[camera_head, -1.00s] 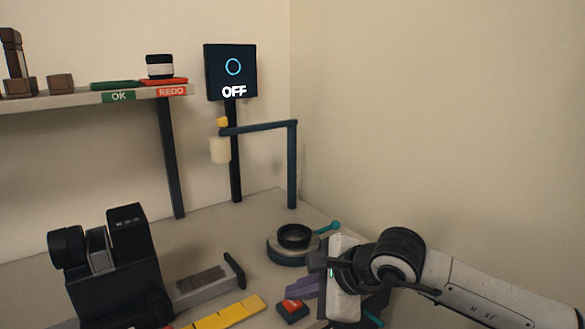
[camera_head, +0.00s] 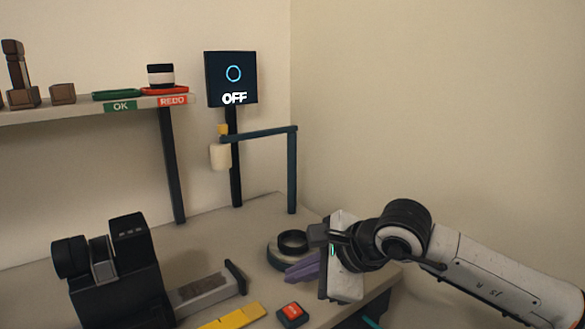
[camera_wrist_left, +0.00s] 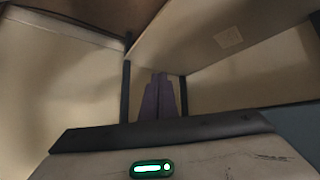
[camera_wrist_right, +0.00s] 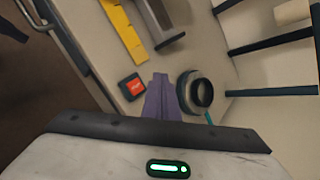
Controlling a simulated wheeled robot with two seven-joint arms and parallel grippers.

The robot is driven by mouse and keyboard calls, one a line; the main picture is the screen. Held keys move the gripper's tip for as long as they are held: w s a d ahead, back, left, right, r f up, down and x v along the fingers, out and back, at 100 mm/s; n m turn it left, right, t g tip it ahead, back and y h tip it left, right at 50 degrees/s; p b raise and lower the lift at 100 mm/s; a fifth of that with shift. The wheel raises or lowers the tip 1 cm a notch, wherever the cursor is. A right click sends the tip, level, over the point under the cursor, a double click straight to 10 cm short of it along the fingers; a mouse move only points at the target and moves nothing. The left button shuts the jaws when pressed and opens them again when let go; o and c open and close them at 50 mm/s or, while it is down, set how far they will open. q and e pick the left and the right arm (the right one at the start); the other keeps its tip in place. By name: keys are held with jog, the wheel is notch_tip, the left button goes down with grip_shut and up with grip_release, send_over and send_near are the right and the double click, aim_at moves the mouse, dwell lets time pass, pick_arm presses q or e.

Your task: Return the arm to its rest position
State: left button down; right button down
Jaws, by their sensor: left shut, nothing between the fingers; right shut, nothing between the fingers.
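My right arm comes in from the right in the head view. My right gripper (camera_head: 303,268) has purple fingers, shut and empty, above the right part of the table beside a dark ring-shaped base. In the right wrist view its fingers (camera_wrist_right: 158,95) are together, between the red button and the ring. My left gripper is outside the head view. In the left wrist view its purple fingers (camera_wrist_left: 158,92) are together with nothing between them, beneath a brown overhead surface.
A red button (camera_head: 291,311) and a yellow strip (camera_head: 235,317) lie near the front. The round base (camera_head: 292,242) stands behind my right gripper. A black machine (camera_head: 125,270) stands left. A shelf (camera_head: 60,110) and an OFF screen (camera_head: 231,80) are behind. The table's edge is right.

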jog(key=shift+r, duration=0.1)
